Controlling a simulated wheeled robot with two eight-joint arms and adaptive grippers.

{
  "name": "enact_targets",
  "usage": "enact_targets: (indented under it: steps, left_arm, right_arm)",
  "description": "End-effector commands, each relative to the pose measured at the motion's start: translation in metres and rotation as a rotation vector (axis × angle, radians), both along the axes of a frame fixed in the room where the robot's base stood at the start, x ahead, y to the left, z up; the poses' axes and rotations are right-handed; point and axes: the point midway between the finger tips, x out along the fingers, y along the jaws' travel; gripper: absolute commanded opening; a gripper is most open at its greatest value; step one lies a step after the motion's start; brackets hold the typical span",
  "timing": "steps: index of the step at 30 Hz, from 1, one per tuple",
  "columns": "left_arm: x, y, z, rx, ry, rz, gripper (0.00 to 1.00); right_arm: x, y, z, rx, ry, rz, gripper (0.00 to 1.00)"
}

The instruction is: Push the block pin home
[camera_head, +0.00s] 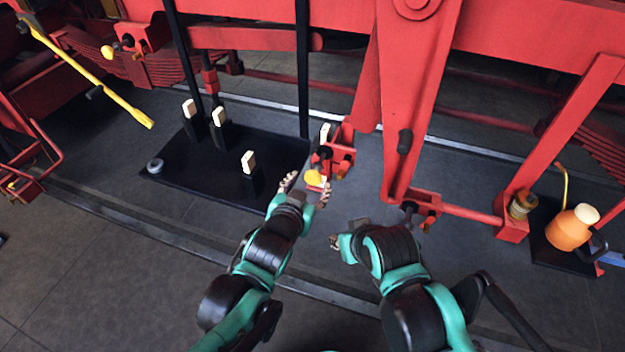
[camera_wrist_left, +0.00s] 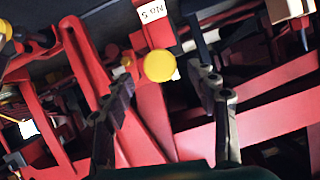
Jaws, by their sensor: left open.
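A pin with a round yellow knob (camera_head: 313,177) sits at a small red bracket (camera_head: 340,157) on the red framework. In the left wrist view the yellow knob (camera_wrist_left: 160,66) faces me, below a white "No 5" label (camera_wrist_left: 157,12). My left gripper (camera_head: 307,188) is open, with its fingers on either side of the knob. In the left wrist view the fingers (camera_wrist_left: 162,82) stand apart, with gaps between them and the knob. The pin's shaft is hidden behind the knob. My right gripper (camera_head: 337,242) is low and to the right; its jaws are unclear.
A dark mat (camera_head: 185,172) holds several black posts with pale tops. A long yellow bar (camera_head: 90,75) slants at upper left, near another yellow knob (camera_head: 107,52). A red upright (camera_head: 405,110) stands right of the bracket. An orange can (camera_head: 567,232) stands far right. Grey floor lies open at lower left.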

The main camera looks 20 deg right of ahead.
Motion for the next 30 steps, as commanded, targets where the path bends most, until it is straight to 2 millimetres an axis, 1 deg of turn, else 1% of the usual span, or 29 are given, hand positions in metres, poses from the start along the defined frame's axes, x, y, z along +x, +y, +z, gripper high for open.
enact_targets:
  steps: [1,3,9,13,19,20,21,23,24,25,26,30]
  left_arm:
    - [0.008,-0.004,-0.007,-0.001,0.000,0.001,0.58]
    - [0.017,-0.010,-0.011,0.001,0.000,0.001,0.58]
    - [0.035,-0.019,-0.018,0.000,0.001,0.002,0.58]
    - [0.038,-0.021,-0.018,0.001,0.001,0.003,0.58]
    - [0.038,-0.021,-0.018,0.001,0.001,0.003,0.58]
    - [0.038,-0.021,-0.018,0.001,0.001,0.003,0.50]
    - [0.038,-0.021,-0.018,0.001,0.001,0.003,0.40]
    - [0.038,-0.021,-0.018,0.001,0.001,0.003,0.24]
    - [0.038,-0.021,-0.018,0.001,0.001,0.003,0.13]
    - [0.038,-0.021,-0.018,0.001,0.001,0.003,0.05]
    - [0.038,-0.021,-0.018,0.001,0.001,0.003,0.00]
    - [0.040,-0.022,-0.018,0.001,0.001,0.003,0.00]
  right_arm:
    - [0.000,0.000,-0.007,0.000,0.000,0.000,0.29]
    - [0.000,0.000,-0.012,0.000,0.000,0.000,0.29]
    - [0.000,0.000,-0.019,0.000,0.000,0.000,0.29]
    - [0.000,0.000,-0.019,0.000,0.000,0.000,0.29]
    - [0.000,0.000,-0.019,0.000,0.000,0.000,0.29]
    - [0.000,0.000,-0.019,0.000,0.000,0.000,0.29]
    - [0.000,0.000,-0.019,0.000,0.000,0.000,0.29]
    - [0.000,0.000,-0.019,0.000,0.000,0.000,0.29]
    - [0.000,0.000,-0.019,0.000,0.000,0.000,0.29]
    - [0.000,0.000,-0.019,0.000,0.000,0.000,0.29]
    - [0.000,0.000,-0.019,0.000,0.000,0.000,0.29]
    - [0.000,0.000,-0.019,0.000,0.000,0.000,0.29]
